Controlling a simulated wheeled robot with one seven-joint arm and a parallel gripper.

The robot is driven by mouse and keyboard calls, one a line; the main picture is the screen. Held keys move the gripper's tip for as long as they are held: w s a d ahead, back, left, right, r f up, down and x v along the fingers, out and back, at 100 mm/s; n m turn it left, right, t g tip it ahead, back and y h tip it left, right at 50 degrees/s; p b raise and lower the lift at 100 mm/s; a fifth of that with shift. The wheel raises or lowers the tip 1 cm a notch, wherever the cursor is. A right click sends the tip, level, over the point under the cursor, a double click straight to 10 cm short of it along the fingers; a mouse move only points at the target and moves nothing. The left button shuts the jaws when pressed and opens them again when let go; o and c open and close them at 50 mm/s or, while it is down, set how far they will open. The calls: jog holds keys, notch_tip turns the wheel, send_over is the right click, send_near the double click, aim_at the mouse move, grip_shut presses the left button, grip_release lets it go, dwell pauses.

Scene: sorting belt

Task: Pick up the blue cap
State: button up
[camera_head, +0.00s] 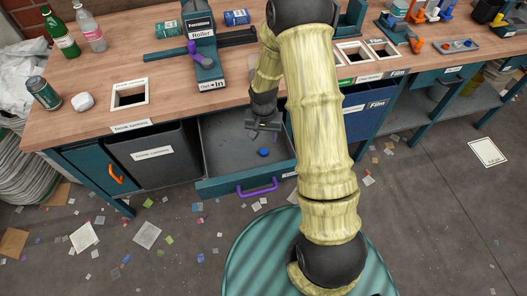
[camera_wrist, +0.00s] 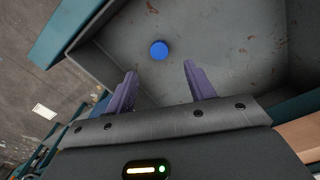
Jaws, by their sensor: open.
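The blue cap (camera_head: 263,152) lies on the floor of the open grey drawer (camera_head: 222,165). In the wrist view the blue cap (camera_wrist: 159,50) shows beyond and between the fingertips, nothing covering it. My gripper (camera_head: 262,130) hangs over the drawer, pointing down, a little behind the cap. Its two purple fingers show in the wrist view (camera_wrist: 160,70), spread apart with nothing between them. The gripper is apart from the cap.
The drawer walls surround the cap, and a purple handle (camera_head: 257,187) is on the drawer front. The wooden worktop (camera_head: 190,115) overhangs behind. A grey bin (camera_head: 152,158) stands left, a blue bin (camera_head: 368,110) right. Scraps litter the floor.

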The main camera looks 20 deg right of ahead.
aim_at(264, 151)
jog(key=shift+f, duration=0.85)
jog(key=shift+d+f, duration=0.2)
jog(key=shift+f, duration=0.25)
jog(key=shift+a, duration=0.25)
jog(key=shift+s+f, duration=0.1)
jog(key=shift+f, duration=0.05)
notch_tip(264, 151, down, 5)
jog(key=shift+d+r, duration=0.1)
jog(key=c, duration=1)
